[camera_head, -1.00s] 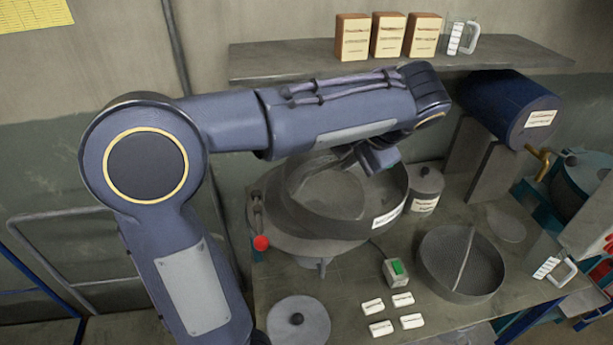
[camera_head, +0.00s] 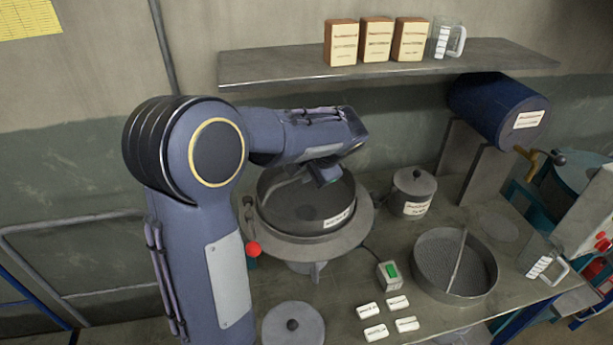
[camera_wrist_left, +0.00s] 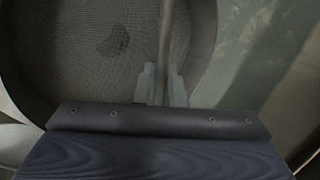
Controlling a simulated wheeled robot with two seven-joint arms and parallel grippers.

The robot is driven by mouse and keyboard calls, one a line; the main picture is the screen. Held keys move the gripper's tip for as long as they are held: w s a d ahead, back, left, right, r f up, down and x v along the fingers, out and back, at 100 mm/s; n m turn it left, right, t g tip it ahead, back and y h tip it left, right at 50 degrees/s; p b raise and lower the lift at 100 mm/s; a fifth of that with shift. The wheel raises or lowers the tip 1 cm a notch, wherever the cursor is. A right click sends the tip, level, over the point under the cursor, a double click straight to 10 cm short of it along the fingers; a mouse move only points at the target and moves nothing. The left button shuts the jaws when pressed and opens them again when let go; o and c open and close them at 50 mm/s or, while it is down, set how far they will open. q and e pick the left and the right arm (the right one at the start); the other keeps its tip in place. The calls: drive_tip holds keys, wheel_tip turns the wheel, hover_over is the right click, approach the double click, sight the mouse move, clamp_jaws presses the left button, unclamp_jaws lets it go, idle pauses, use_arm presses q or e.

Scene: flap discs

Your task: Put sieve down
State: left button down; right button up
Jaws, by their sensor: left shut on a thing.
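The held sieve (camera_head: 292,222) is a round dark pan with a bar across it and a white label on its front wall. It looks level and sits on or just above the round grey machine plate (camera_head: 345,240); I cannot tell if it rests fully. My left gripper (camera_head: 325,173) is over the sieve, its fingertips partly hidden in the head view. In the left wrist view, the fingers (camera_wrist_left: 161,84) are shut on the bar, and the sieve's mesh (camera_wrist_left: 85,55) shows with a dark patch. My right gripper is not in view.
A second sieve (camera_head: 455,290) with a crossbar lies on the bench at right. A lidded pot (camera_head: 412,186) stands close to the machine. A shelf (camera_head: 270,68) runs above.

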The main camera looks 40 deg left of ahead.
use_arm(q)
drive_tip(key=shift+f, duration=0.55)
drive_tip(key=shift+r, duration=0.15)
drive_tip(key=c, duration=1.9)
unclamp_jaws()
drive_tip(key=shift+c, duration=0.2)
drive_tip(key=o, duration=0.4)
drive_tip(key=shift+o, duration=0.2)
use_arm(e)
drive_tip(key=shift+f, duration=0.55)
